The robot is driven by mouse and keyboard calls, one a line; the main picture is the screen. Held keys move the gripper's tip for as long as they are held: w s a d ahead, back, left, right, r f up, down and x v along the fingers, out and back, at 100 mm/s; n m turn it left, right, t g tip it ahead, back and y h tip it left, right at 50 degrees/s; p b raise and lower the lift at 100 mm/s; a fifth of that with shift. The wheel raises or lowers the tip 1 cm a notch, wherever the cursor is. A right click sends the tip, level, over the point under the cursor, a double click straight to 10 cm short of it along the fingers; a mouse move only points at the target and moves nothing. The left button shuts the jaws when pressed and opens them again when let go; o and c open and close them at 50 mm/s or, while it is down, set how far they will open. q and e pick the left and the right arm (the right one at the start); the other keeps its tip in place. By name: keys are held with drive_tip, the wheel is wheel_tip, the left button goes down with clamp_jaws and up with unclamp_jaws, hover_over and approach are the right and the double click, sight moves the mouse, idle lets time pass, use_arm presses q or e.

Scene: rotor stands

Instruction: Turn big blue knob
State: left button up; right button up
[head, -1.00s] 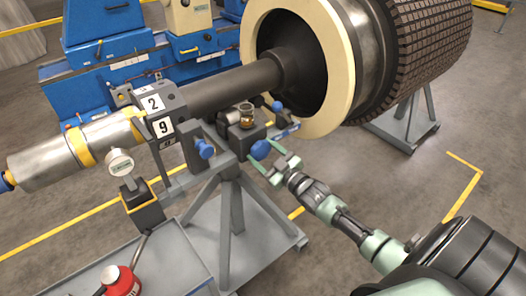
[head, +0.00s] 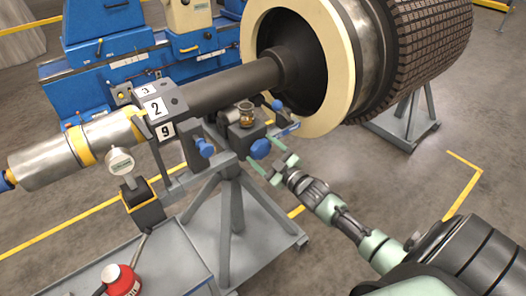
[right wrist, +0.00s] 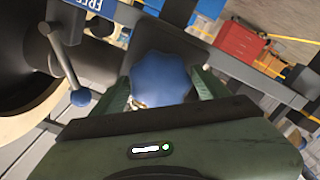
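My right gripper (head: 264,156) is open, with one green finger on each side of the knob. I cannot tell whether the fingers touch it. My left gripper is not in view.
The grey stand (head: 230,205) carries the dark shaft (head: 235,85) and large rotor (head: 425,40). Smaller blue knobs (head: 204,147) are nearby.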

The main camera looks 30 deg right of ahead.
drive_tip(key=shift+o, duration=0.3)
drive_tip(key=s, duration=0.7)
drive_tip(key=shift+s+d+b, duration=0.3)
drive_tip(key=shift+s+b, duration=0.1)
drive_tip(key=shift+b, duration=0.05)
drive_tip(key=s+a+f+m+g+h, duration=0.1)
drive_tip(key=s+f+g, duration=0.3)
drive_tip(key=f, duration=0.7)
drive_tip(key=s+a+f+m+g, duration=0.15)
drive_tip(key=s+f, duration=0.45)
drive_tip(key=f, duration=0.6)
drive_tip(key=s+f+m+g+h, duration=0.1)
drive_tip(key=s+f+m+g, duration=0.3)
drive_tip(key=f, duration=0.7)
drive_tip(key=s+a+f+g, duration=0.2)
drive_tip(key=s+a+f, duration=0.2)
drive_tip(key=s, duration=0.6)
drive_tip(key=s+a+f+n+g, duration=0.1)
drive_tip(key=s+a+f+g, duration=0.2)
drive_tip(key=s+f, duration=0.4)
drive_tip(key=s+a+f+g, duration=0.2)
drive_tip(key=s+a+f, duration=0.3)
drive_tip(key=s, duration=0.8)
drive_tip(key=shift+s+f+y, duration=0.25)
drive_tip(key=shift+y, duration=0.15)
